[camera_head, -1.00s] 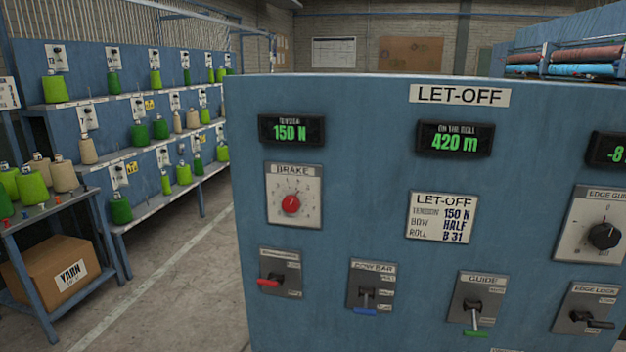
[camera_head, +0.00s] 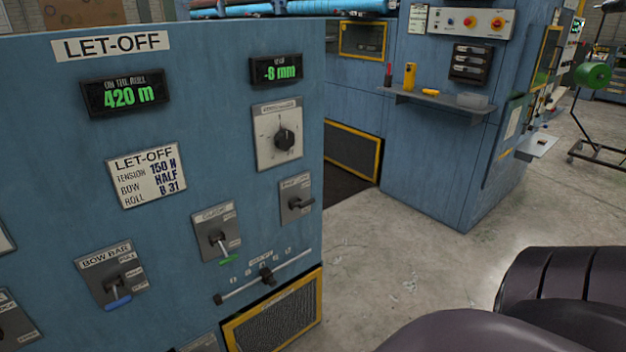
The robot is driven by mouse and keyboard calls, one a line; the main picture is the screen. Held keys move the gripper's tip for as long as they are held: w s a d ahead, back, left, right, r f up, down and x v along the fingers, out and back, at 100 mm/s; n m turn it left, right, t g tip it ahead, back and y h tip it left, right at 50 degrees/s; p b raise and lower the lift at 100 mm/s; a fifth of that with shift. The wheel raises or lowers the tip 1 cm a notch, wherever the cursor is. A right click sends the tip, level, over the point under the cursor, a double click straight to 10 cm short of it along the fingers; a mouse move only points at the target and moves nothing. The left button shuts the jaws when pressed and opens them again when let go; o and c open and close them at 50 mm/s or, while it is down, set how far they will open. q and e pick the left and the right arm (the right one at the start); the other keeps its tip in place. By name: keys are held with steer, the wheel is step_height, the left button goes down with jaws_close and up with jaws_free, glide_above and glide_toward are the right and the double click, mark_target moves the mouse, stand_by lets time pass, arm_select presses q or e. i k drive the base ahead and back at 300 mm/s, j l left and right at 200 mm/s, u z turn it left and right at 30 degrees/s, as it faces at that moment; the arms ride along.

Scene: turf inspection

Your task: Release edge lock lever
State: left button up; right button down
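The edge lock lever (camera_head: 300,203) has a black handle on a small grey plate, at the right side of the blue LET-OFF panel (camera_head: 60,180). Its handle points to the right, roughly level. It sits below the edge guide knob (camera_head: 284,139), a black dial on a light plate. The guide lever (camera_head: 224,245) with a green tip is to its lower left, and the bow bar lever (camera_head: 117,293) with a blue tip is further left. Neither of my grippers shows. Dark rounded links of my own arm fill the lower right.
A slider rail (camera_head: 265,276) runs below the levers, above a yellow-framed mesh grille (camera_head: 275,318). The panel's right edge is near the lever. Open concrete floor (camera_head: 400,260) lies to the right. A blue machine with a small shelf (camera_head: 435,101) stands behind.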

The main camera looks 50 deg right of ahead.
mark_target(300, 205)
steer(key=z, duration=1.55)
